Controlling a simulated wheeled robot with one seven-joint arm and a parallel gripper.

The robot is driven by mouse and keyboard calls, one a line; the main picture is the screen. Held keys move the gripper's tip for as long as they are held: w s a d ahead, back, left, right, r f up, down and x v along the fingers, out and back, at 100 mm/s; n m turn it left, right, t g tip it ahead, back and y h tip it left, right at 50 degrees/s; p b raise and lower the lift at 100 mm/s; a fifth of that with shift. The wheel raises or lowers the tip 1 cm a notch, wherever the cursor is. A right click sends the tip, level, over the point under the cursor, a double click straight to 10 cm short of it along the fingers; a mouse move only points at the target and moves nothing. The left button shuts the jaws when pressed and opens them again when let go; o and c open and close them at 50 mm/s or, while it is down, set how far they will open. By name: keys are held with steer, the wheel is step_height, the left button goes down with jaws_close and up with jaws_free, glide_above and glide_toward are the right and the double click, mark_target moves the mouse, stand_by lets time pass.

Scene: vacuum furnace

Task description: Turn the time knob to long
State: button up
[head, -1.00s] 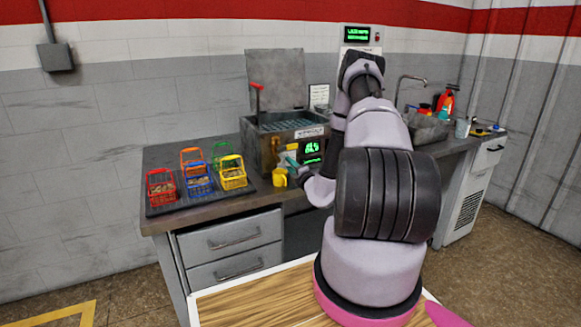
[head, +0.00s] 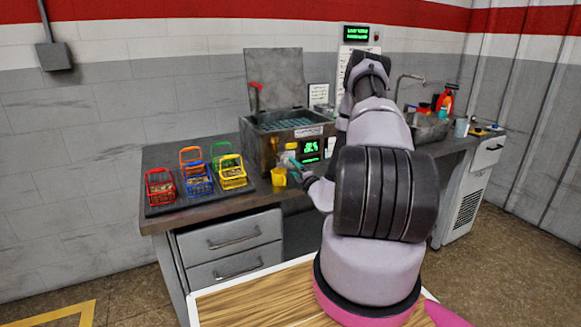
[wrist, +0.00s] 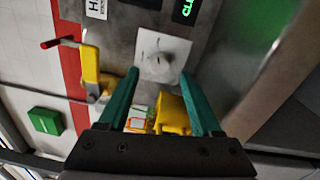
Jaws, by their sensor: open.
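The time knob (wrist: 160,59) is a small grey knob on a white square plate on the furnace's metal front. The plate's markings are too blurred to read. My gripper (wrist: 159,75) has two teal fingers, apart and empty, pointing at the plate. The fingertips sit near its lower left and lower right corners in the wrist view, and I cannot tell whether they touch. In the head view my gripper (head: 289,160) is in front of the furnace (head: 258,153), left of its green display (head: 311,148). The knob is hidden there.
A yellow cup (head: 279,177) stands on the counter just below my gripper. A tray (head: 163,209) with several coloured baskets is to the left. A yellow handle (wrist: 91,63) with a red bar is left of the plate in the wrist view. The sink is at right.

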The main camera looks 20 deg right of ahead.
steer(key=s, duration=0.7)
steer(key=shift+s+d+f, duration=0.15)
steer(key=shift+f, duration=0.05)
steer(key=shift+r, duration=0.1)
